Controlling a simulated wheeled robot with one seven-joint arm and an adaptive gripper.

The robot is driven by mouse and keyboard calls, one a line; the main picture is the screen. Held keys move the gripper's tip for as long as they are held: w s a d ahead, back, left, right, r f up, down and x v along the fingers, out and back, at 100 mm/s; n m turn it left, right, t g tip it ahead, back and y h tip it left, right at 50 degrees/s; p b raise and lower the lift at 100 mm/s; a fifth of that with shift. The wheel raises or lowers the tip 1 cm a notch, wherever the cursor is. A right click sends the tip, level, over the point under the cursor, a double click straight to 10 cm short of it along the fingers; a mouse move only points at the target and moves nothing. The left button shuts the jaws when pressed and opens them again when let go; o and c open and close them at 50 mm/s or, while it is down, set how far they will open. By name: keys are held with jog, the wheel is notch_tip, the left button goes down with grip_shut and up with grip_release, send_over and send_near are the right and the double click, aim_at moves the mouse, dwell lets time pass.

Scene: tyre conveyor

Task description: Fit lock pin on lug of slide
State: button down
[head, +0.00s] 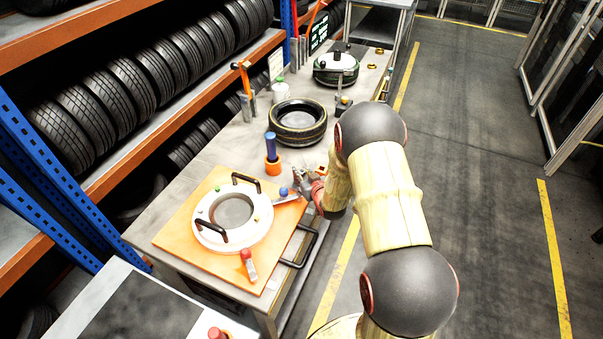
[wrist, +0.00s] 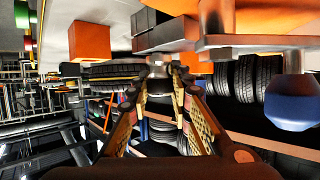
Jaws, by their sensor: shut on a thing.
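My gripper (head: 304,182) is at the right edge of the orange board, beside the blue-knobbed slide (head: 288,198). In the wrist view my gripper (wrist: 164,76) is shut on a small grey metal piece, which looks like the lock pin (wrist: 157,59). Much of the pin is hidden by the fingertips. The slide's grey metal bar (wrist: 250,42) and blue knob (wrist: 291,102) show at the right of that view, close to the pin. I cannot tell whether pin and slide touch. The lug is not clear in either view.
A white ring (head: 208,238) with black handles sits on the orange board (head: 180,228). A red-knobbed slide (head: 248,264) is at its front. A blue-topped post (head: 271,152) and a tyre (head: 298,122) stand behind. Racks of tyres line the left; floor at right is clear.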

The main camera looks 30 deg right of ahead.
jog(key=shift+f, duration=0.3)
jog(key=c, duration=1.5)
grip_release()
jog(key=shift+c, duration=0.2)
jog(key=v, duration=1.2)
